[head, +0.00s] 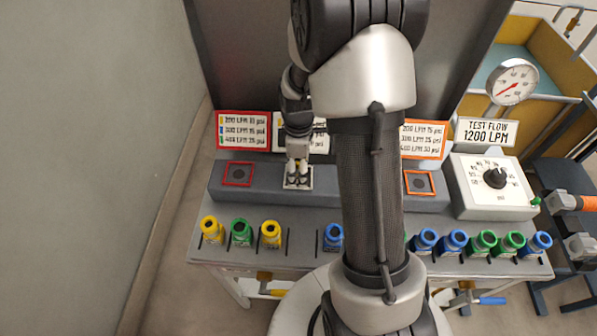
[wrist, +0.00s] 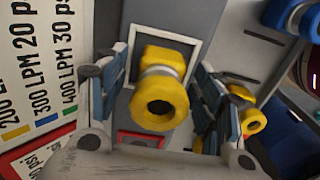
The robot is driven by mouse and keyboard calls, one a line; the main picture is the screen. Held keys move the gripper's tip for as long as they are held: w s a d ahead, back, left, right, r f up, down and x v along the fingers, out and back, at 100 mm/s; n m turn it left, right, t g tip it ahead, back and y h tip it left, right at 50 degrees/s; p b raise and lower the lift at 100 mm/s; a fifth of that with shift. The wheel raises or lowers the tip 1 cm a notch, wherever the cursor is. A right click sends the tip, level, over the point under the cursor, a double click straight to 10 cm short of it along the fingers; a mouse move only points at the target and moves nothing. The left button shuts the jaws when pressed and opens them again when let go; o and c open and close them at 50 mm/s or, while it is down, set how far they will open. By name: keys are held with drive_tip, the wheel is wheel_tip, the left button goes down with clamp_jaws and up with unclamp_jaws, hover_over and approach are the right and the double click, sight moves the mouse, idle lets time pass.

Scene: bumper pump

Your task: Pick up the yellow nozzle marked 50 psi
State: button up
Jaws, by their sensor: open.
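A yellow nozzle (wrist: 162,95) with a grey band stands on the white-framed square pad, between the two fingers of my gripper (wrist: 160,85). The fingers are open on either side of it, with gaps visible. In the head view my gripper (head: 298,172) points down over the white-framed pad and mostly hides this nozzle. Two more yellow nozzles stand at the front left of the bench, one at the far left (head: 212,231) and one right of a green nozzle (head: 270,234). No 50 psi marking is legible on any nozzle.
A green nozzle (head: 241,232), a blue nozzle (head: 333,237) and several others line the bench front. A red-framed pad (head: 238,174) and an orange-framed pad (head: 419,183) flank the white one. Signs stand behind; a dial box (head: 495,185) is at right.

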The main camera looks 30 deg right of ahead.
drive_tip(key=shift+f, duration=0.5)
drive_tip(key=shift+r, duration=0.1)
drive_tip(key=shift+c, duration=0.4)
drive_tip(key=c, duration=1.2)
